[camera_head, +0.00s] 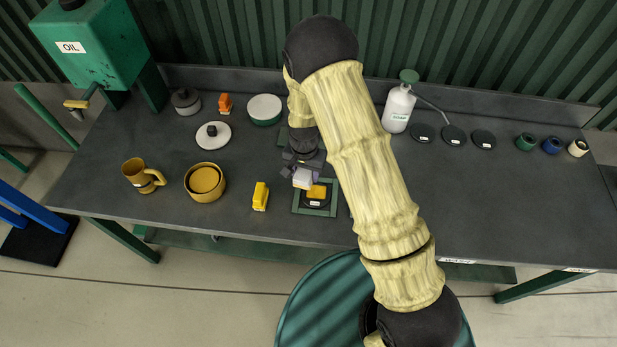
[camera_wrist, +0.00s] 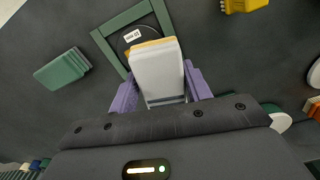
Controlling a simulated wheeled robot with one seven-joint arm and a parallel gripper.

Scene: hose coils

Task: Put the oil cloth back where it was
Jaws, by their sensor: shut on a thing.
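My gripper (camera_head: 303,170) is shut on a white folded cloth-like block (camera_head: 303,179). In the wrist view the white block (camera_wrist: 159,72) sits between the purple fingers. A yellow cloth-like piece (camera_head: 317,191) lies on a dark labelled disc in a green square frame (camera_head: 299,210), just beyond the held block; its edge shows behind the block in the wrist view. A green folded piece (camera_wrist: 62,68) lies left of the frame (camera_wrist: 106,46) there. No readable label shows which of these is the oil cloth.
A yellow block (camera_head: 260,196), a yellow bowl (camera_head: 205,183) and a mug (camera_head: 143,177) stand left of the frame. A white bottle (camera_head: 398,108), several black discs and small rings stand behind right. The right front of the bench (camera_head: 500,200) is clear.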

